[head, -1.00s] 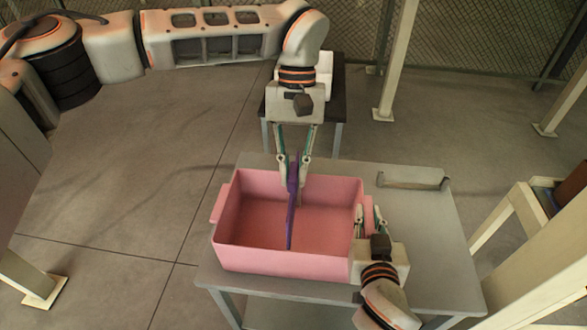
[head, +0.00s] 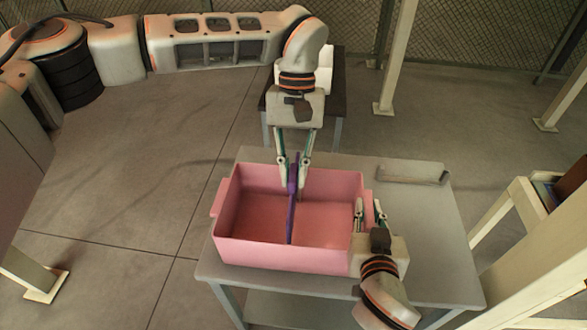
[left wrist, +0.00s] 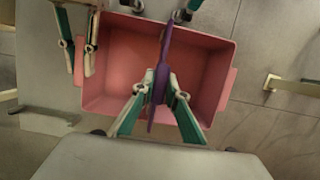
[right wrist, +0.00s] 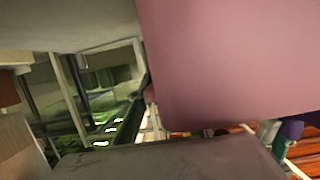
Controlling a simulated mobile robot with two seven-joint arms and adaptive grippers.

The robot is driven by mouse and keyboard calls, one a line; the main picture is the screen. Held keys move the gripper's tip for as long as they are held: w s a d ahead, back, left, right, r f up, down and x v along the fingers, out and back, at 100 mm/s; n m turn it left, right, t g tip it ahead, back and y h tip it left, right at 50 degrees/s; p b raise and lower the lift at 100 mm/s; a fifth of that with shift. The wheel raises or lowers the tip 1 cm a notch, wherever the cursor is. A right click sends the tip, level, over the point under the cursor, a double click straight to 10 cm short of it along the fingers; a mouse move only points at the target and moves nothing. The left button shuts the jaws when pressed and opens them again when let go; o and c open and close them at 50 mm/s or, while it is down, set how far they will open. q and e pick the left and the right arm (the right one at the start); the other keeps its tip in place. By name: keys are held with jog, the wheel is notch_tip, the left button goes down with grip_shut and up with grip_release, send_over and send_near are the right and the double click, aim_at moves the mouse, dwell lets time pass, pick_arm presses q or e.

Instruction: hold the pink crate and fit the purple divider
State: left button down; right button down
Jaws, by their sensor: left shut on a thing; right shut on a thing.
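The pink crate (head: 280,254) stands open on the grey table and also shows in the left wrist view (left wrist: 208,75). My left gripper (head: 292,187) is shut on the purple divider (head: 291,222), which is upright and runs front to back across the crate's middle. The divider also shows between the fingers in the left wrist view (left wrist: 162,75). Its lower part is inside the crate; I cannot tell whether it touches the floor. My right gripper (head: 369,212) is shut on the crate at its right side. In the right wrist view, the pink wall (right wrist: 240,60) fills the upper right.
The grey table (head: 430,250) has free room to the right of the crate. A small grey bracket-like piece (head: 412,176) lies at its back right. A dark stand (head: 337,95) is behind the table. Pale posts (head: 397,60) stand further right.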

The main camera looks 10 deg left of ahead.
pick_arm(q)
jog(key=shift+f, duration=4.25)
jog(key=c, duration=1.9)
grip_release()
jog(key=v, duration=1.2)
pick_arm(e)
jog(key=c, duration=1.8)
grip_release()
jog(key=shift+c, duration=0.2)
